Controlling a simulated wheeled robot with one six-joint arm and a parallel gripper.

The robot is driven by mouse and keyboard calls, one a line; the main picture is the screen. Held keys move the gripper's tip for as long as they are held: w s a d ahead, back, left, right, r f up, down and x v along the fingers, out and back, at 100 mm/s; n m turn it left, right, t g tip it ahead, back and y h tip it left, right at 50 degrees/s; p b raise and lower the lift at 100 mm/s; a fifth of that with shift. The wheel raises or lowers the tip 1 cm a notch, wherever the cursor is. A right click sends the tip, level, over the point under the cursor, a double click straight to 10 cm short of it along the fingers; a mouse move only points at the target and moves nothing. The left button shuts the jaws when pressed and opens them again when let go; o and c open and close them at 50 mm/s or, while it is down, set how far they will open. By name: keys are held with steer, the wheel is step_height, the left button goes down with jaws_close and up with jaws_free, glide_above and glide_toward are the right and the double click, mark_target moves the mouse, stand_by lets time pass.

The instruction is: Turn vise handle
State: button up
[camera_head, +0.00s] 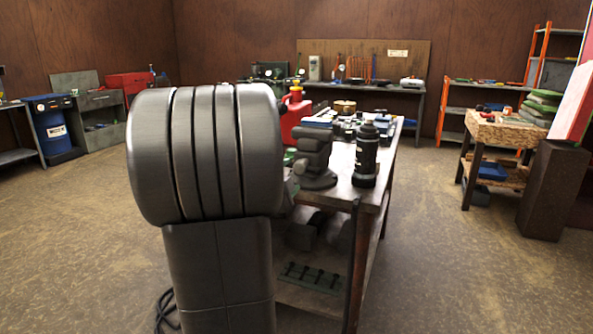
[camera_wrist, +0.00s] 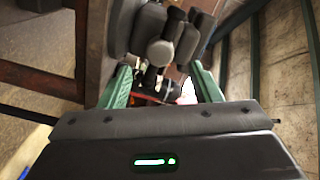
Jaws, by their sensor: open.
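The dark grey vise (camera_head: 314,157) stands on the near end of the wooden workbench (camera_head: 378,185). In the head view my arm covers the left side of that bench end, and my gripper is hidden there. In the wrist view my gripper (camera_wrist: 161,72) has two green fingers spread apart. The grey rounded body of the vise (camera_wrist: 158,48) shows just beyond and between the fingertips. Dark parts lie between the fingers, but I cannot tell which is the vise handle or whether a finger touches it.
A black cylinder (camera_head: 366,155) stands close to the right of the vise. A red can (camera_head: 291,115) and several tools are farther back on the bench. A wooden table (camera_head: 506,130) stands at the right. The floor between is clear.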

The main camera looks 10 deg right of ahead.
mark_target(298, 168)
steer(key=v, duration=0.5)
steer(key=shift+s, duration=0.1)
steer(key=x, duration=1.4)
steer(key=shift+s+a, duration=0.1)
